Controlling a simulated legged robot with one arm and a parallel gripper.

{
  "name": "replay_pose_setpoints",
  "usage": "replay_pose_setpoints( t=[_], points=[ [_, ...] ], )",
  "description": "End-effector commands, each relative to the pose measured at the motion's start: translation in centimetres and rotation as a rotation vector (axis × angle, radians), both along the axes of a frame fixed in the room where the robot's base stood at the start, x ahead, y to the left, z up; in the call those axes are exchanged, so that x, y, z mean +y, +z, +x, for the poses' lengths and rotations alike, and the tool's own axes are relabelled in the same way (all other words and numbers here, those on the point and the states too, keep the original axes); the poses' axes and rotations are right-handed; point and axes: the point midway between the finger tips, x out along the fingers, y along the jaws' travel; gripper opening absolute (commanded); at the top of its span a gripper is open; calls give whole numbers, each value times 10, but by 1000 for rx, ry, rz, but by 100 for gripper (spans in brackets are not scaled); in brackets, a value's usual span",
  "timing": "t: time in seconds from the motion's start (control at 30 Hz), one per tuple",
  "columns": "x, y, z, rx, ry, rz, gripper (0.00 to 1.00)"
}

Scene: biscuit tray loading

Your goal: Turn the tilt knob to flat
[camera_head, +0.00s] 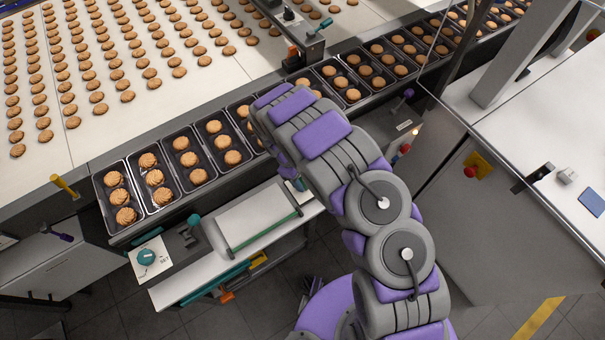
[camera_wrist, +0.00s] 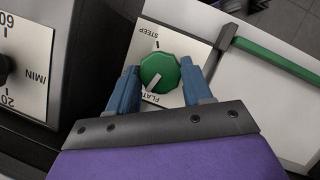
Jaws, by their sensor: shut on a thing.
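The tilt knob (camera_wrist: 160,68) is a round green knob on a white plate (camera_wrist: 178,38) marked STEEP and FLAT, in the wrist view. Its white pointer line runs down and left, toward the FLAT lettering. My gripper (camera_wrist: 158,72) has its two blue fingers on either side of the knob, shut on it. In the head view my arm hides the gripper and the knob.
A dial plate (camera_wrist: 28,70) marked /MIN with a black knob sits left in the wrist view. A green bar (camera_wrist: 275,60) is at right. In the head view, biscuit trays (camera_head: 183,189) line the conveyor, and another teal knob (camera_head: 146,257) sits at lower left.

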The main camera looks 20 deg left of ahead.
Motion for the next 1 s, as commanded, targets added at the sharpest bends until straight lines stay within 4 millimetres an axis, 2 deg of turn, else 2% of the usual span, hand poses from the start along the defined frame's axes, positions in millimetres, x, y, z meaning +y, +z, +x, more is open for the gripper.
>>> replay_pose_setpoints(
  t=[0.4, 1.0],
  points=[
    [1, 2, 1, -5, 227, 6, 19],
    [0, 1, 1, -6, 268, 6, 19]
  ],
)
